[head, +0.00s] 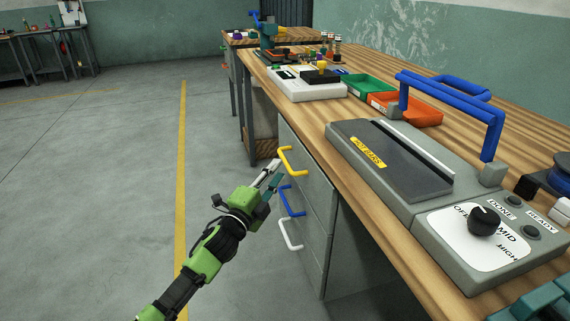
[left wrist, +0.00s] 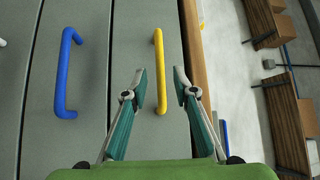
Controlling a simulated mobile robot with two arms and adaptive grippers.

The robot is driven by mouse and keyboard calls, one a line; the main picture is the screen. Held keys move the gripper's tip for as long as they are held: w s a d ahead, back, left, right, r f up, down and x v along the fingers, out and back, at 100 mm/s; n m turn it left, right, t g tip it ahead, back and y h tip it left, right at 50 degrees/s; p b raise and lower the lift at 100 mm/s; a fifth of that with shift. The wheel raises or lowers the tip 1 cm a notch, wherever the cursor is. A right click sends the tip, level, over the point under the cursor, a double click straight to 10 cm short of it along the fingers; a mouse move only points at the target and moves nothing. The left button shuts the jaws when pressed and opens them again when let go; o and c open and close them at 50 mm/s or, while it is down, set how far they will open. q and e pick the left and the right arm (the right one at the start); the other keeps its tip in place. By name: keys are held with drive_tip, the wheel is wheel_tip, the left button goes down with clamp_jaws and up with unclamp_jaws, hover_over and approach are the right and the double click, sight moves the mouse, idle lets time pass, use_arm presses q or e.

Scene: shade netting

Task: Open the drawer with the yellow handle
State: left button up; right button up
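The yellow handle (head: 288,161) is on the top drawer (head: 305,167) of a grey drawer unit under the workbench, and the drawer looks closed. My left gripper (head: 274,172) is beside the yellow handle in the head view. In the left wrist view, the gripper (left wrist: 158,82) is open, with its fingertips apart on either side of the line of the yellow handle (left wrist: 159,70). I cannot tell whether they touch the handle; nothing is held. My right gripper is not clearly in view; a teal piece (head: 530,302) shows at the lower right corner.
A blue handle (head: 289,201) and a white handle (head: 290,235) sit on the lower drawers. The wooden benchtop (head: 378,214) above carries a heat sealer (head: 400,165), green and orange trays (head: 412,108) and a scale (head: 308,86). Floor left of the drawers is clear.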

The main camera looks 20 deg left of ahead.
sight(285, 159)
use_arm(q)
drive_tip(key=shift+b+x, duration=0.45)
drive_tip(key=shift+x, duration=2.5)
use_arm(e)
drive_tip(key=shift+w+a+f+t, duration=0.15)
drive_tip(key=shift+w+t, duration=0.1)
drive_tip(key=shift+w, duration=0.35)
drive_tip(key=shift+w+a+t, duration=0.15)
drive_tip(key=shift+w+t, duration=0.1)
drive_tip(key=shift+w, duration=0.3)
use_arm(q)
clamp_jaws()
